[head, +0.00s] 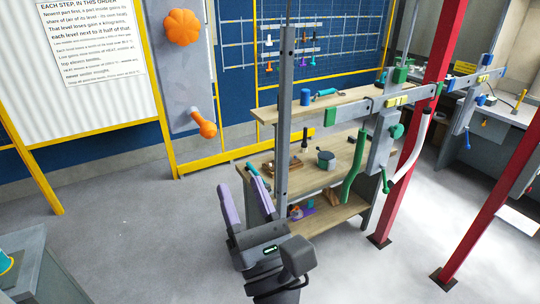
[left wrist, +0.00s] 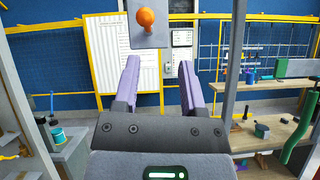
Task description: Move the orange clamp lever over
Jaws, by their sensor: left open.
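The orange clamp lever (head: 205,127) sticks out from the lower part of a grey upright panel (head: 187,75), in the upper left of the head view. In the left wrist view an orange rounded end (left wrist: 146,18) shows at the top centre on a grey panel; I cannot tell for sure that it is the lever. My left gripper (head: 238,176) is open and empty, its purple fingers pointing up towards the panel side. It is below and right of the lever in the picture, apart from it. The fingers also show in the left wrist view (left wrist: 159,62). My right gripper is not in view.
An orange lobed knob (head: 184,27) sits higher on the panel. A grey post (head: 285,100) stands right beside my left gripper. A wooden shelf bench (head: 320,175) with small items and red posts (head: 420,120) are to the right.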

